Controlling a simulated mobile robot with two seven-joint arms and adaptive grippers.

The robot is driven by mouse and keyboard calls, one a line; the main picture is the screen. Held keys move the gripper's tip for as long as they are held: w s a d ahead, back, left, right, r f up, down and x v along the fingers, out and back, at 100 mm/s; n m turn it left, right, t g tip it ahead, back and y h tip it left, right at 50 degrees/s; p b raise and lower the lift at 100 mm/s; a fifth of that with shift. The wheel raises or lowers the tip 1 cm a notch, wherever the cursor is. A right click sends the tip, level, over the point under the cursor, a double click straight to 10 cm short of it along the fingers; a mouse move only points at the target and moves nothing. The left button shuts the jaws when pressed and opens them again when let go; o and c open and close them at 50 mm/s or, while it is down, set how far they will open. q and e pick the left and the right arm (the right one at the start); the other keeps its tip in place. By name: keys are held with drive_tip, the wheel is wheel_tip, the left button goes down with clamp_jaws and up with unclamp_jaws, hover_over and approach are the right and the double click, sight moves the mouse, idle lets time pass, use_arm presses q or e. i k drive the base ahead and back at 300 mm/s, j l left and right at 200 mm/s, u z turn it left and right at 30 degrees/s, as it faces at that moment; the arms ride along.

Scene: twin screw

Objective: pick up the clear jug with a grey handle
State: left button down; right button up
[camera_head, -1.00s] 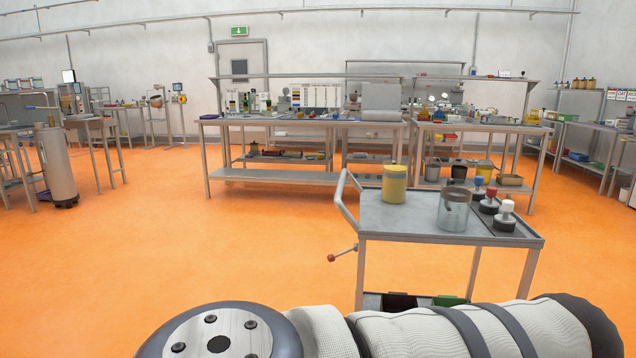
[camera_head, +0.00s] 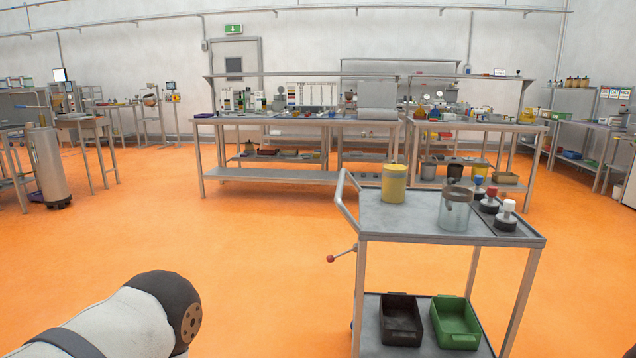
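The clear jug with a grey handle (camera_head: 455,209) stands upright on the top shelf of a grey metal cart (camera_head: 391,223), right of the middle of the view. A yellow container (camera_head: 394,184) stands to its left, and stamp-like items with blue, red and white knobs stand to its right. Part of one of my arms shows at the bottom left, well short of the cart. Neither gripper is in view.
The cart's lower shelf holds a black bin (camera_head: 401,322) and a green bin (camera_head: 455,324). A red-knobbed lever (camera_head: 331,258) sticks out at the cart's left. Long workbenches (camera_head: 300,122) stand behind. The orange floor left of the cart is clear.

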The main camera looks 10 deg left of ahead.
sight(395, 172)
drive_tip(key=i+j+u, duration=0.4)
drive_tip(key=i+u, duration=0.45)
drive_tip(key=i, duration=0.2)
drive_tip(key=i+j, duration=0.2)
drive_tip(key=i, duration=0.3)
drive_tip(key=i+j+z, duration=0.1)
drive_tip(key=i, duration=0.4)
drive_tip(key=i+j, duration=0.3)
drive_tip(key=i, duration=0.15)
drive_tip(key=i+j, duration=0.25)
drive_tip(key=i, duration=0.25)
drive_tip(key=i+l+z, duration=0.15)
drive_tip(key=i+z, duration=0.65)
drive_tip(key=i, duration=0.15)
drive_tip(key=i+j+z, duration=0.2)
drive_tip(key=i+z, duration=0.2)
drive_tip(key=i+j+z, duration=0.35)
drive_tip(key=i, duration=0.15)
drive_tip(key=i+z, duration=0.1)
drive_tip(key=z, duration=0.4)
drive_tip(key=i+z, duration=0.15)
drive_tip(key=z, duration=0.35)
drive_tip(key=j+z, duration=0.1)
drive_tip(key=z, duration=0.35)
drive_tip(key=i+j+z, duration=0.15)
drive_tip(key=z, duration=0.35)
drive_tip(key=j+z, duration=0.15)
drive_tip(key=z, duration=0.35)
drive_tip(key=i, duration=0.05)
